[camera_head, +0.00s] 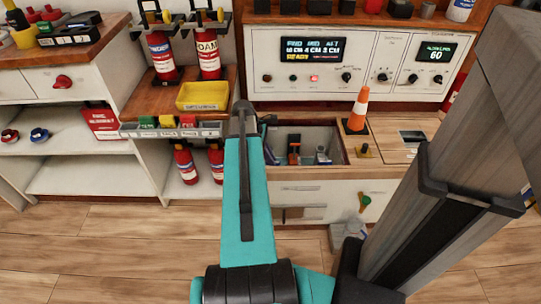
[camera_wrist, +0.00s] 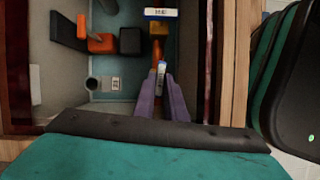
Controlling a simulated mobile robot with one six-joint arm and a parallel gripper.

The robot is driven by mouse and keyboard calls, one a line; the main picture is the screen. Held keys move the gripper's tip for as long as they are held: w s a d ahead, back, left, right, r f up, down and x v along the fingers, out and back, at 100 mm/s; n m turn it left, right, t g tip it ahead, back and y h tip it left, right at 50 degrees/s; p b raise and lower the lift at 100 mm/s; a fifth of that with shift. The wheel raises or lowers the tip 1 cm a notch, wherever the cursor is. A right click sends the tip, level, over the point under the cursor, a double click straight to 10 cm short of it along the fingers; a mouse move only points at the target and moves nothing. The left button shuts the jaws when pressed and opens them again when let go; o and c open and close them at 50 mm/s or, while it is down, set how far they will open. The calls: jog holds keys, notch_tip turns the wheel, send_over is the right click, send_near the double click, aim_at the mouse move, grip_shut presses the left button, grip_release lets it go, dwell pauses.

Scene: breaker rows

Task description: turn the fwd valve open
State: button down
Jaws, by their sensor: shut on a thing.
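In the wrist view, my gripper (camera_wrist: 161,82) reaches into an open compartment, its two purple fingers closed around a narrow handle. The fwd valve (camera_wrist: 157,50) appears as an orange upright part with a small white and blue piece between the fingertips. A blue-edged white label (camera_wrist: 160,12), its text hard to read, sits just beyond it. The fingers hide part of the handle, so its exact angle is unclear. In the head view, my teal arm covers the gripper and the valve.
The compartment (camera_head: 343,165) has a raised rim. In the head view, an orange cone (camera_head: 359,108) and a yellow tray (camera_head: 204,97) stand nearby.

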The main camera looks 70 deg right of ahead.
jog(key=shift+d+r+m+y+p, duration=0.15)
jog(key=shift+m+y+p, duration=0.3)
jog(key=shift+m+p, duration=1)
jog(key=shift+d+r+m+y+p, duration=0.15)
jog(key=shift+m+y+p, duration=0.5)
jog(key=shift+p, duration=1.3)
jog(key=m+p, duration=0.2)
jog(key=m, duration=0.1)
jog(key=m+y+p, duration=0.1)
jog(key=m+p, duration=0.1)
jog(key=p, duration=0.1)
jog(key=shift+d+f+m+t+y+p, duration=0.1)
jog(key=shift+d+m+t+y+p, duration=0.1)
jog(key=shift+m+t+y+p, duration=0.15)
jog(key=m+t+y+p, duration=0.1)
jog(key=m+p, duration=0.1)
jog(key=m, duration=0.1)
jog(key=shift+s+m, duration=0.15)
jog(key=shift+m, duration=0.2)
jog(key=shift+f+m+t+y+p, duration=0.15)
jog(key=shift+m+t+p, duration=0.25)
jog(key=shift+m, duration=0.35)
jog(key=shift+f+m+t+y+p, duration=0.15)
jog(key=shift+m+p, duration=0.3)
jog(key=shift+m, duration=0.3)
jog(key=shift+r, duration=0.1)
jog(key=c, duration=1.8)
grip_release()
jog(key=shift+s, duration=0.1)
jog(key=shift+d+r, duration=0.1)
